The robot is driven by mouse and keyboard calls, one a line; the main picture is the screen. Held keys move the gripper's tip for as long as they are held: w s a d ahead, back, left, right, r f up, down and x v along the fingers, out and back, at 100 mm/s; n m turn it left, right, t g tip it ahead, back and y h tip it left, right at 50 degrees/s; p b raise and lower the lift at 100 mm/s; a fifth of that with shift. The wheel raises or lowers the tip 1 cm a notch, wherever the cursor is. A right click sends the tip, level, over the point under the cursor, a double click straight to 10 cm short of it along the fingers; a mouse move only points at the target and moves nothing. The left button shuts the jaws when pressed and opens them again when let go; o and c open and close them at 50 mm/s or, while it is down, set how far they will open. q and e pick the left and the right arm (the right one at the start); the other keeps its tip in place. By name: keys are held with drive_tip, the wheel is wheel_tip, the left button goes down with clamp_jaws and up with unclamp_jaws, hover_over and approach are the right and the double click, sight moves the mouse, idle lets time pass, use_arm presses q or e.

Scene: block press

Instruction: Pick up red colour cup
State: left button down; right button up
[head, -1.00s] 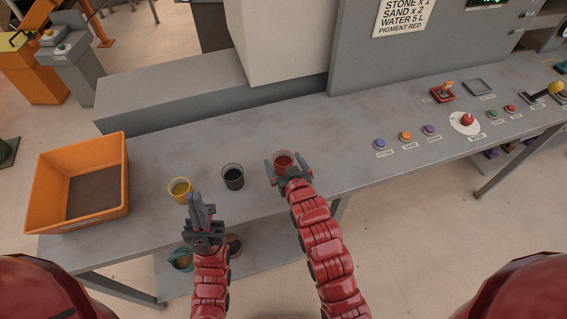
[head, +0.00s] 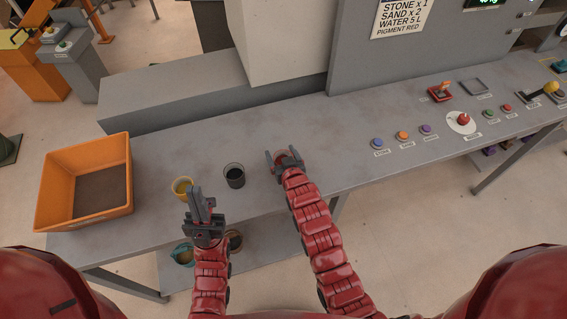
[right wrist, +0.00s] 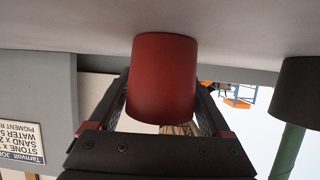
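The red cup (head: 284,159) stands on the grey bench, between the fingers of my right gripper (head: 283,160) and partly hidden by them. In the right wrist view the cup (right wrist: 164,82) appears inverted, with a finger on either side. The fingers look spread around it; a firm grip on both sides cannot be made out. My left gripper (head: 199,200) is at the bench's front edge, close in front of the yellow cup (head: 182,187). Its fingers look close together, but their gap is not clear. A black cup (head: 234,176) stands between the yellow and red cups.
An orange bin (head: 88,184) stands on the bench's left end. Coloured buttons (head: 402,136) and a red knob (head: 463,119) are on the bench to the right. A tall grey machine (head: 400,65) rises behind. The bench between the red cup and the buttons is clear.

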clamp_jaws()
drive_tip(key=shift+r, duration=0.15)
